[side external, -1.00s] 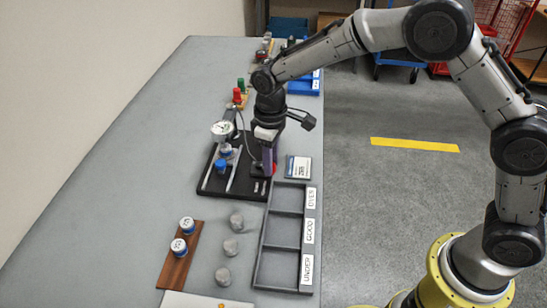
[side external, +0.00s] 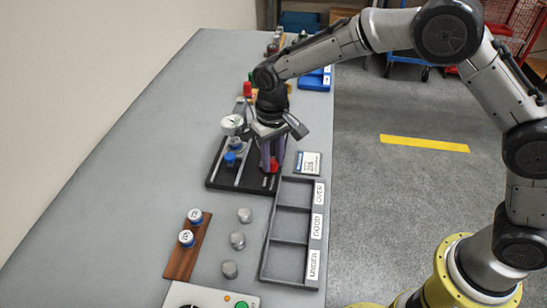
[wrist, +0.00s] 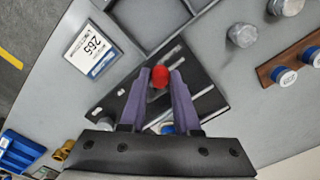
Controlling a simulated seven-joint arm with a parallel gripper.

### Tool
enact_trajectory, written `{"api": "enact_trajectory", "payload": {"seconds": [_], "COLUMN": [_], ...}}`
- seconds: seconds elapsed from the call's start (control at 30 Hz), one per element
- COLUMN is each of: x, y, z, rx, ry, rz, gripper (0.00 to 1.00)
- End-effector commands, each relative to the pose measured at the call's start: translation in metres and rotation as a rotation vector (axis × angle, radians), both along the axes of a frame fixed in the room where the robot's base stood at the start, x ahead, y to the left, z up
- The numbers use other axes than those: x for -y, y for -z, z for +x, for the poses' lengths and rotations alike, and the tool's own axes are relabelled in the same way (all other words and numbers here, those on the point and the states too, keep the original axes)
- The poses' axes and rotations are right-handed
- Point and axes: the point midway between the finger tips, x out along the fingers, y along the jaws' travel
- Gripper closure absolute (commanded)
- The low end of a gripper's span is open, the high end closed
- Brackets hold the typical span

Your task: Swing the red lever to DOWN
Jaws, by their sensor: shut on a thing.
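The red lever's round knob (side external: 273,166) stands at the right side of the black gauge plate (side external: 222,178). My gripper (side external: 270,164) has purple fingers pointing down and is shut on the knob. In the wrist view the red knob (wrist: 160,76) sits between the two fingertips. The lever's arm is mostly hidden by my fingers and the knob. Small pale labels (side external: 268,182) lie on the plate just in front of the knob, too small to read.
A grey tray (side external: 266,253) marked OVER, GOOD and UNDER lies in front of the plate. A white-and-blue card (side external: 308,162) lies to the right. Several grey cylinders and a wooden block (side external: 176,262) with blue-banded pieces stand on the table. The table's left part is clear.

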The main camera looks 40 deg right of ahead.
Motion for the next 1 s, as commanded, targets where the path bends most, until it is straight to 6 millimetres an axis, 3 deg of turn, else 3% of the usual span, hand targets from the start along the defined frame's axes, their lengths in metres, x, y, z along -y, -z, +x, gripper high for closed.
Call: {"api": "enact_trajectory", "payload": {"seconds": [0.33,0.37,0.5,0.83,1.0], "x": [-0.001,-0.001,-0.001,-0.001,-0.001], "y": [-0.002,-0.002,-0.001,-0.002,-0.021], "z": [0.001,0.001,0.001,0.001,0.001], "rx": [0.005,0.005,0.004,0.003,0.006], "ry": [0.003,0.003,0.002,0.001,0.001], "rz": [0.004,0.004,0.003,0.002,0.003], "gripper": [1.00,0.64,0.40,0.40,0.40]}}
